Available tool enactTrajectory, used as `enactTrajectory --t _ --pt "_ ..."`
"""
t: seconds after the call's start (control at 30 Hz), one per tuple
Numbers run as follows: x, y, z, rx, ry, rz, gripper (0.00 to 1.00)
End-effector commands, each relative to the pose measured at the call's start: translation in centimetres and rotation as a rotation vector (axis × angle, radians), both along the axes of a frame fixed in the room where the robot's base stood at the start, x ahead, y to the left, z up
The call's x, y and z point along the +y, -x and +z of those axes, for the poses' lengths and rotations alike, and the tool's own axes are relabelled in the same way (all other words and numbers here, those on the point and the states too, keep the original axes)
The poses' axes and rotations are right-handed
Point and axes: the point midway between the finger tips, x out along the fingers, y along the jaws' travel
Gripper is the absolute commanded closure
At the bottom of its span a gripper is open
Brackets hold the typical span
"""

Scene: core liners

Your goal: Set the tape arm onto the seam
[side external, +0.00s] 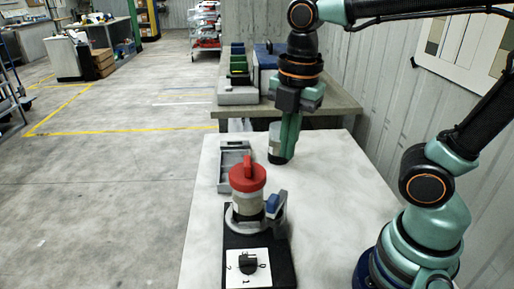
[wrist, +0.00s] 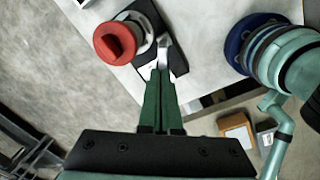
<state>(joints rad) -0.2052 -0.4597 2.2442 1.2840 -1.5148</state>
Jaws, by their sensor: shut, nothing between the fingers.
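A pale cylinder with a red cap (side external: 248,178) stands upright in a grey holder on a black base (side external: 233,271); the cap also shows in the wrist view (wrist: 115,42). A grey and blue lever-like part (side external: 274,206), which looks like the tape arm, is at the holder's right side. It appears in the wrist view as a pale piece (wrist: 163,46) beyond my fingertips. The seam cannot be clearly made out. My gripper (side external: 286,156) points down, green fingers together and empty, above the table behind the cylinder. It also shows in the wrist view (wrist: 160,74).
A white plate with a black knob (side external: 247,263) and numbers is on the base's front. A grey tray (side external: 228,168) lies behind the cylinder. A pale jar (side external: 273,143) stands close by my fingers. The white table (side external: 350,195) is clear toward the right.

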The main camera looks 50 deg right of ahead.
Motion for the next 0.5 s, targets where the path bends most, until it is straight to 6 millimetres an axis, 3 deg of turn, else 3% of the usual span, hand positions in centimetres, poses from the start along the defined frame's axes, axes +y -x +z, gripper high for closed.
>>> enactTrajectory --t 0.5 --pt "2.9 1.9 0.9 0.247 0.014 1.059 1.00"
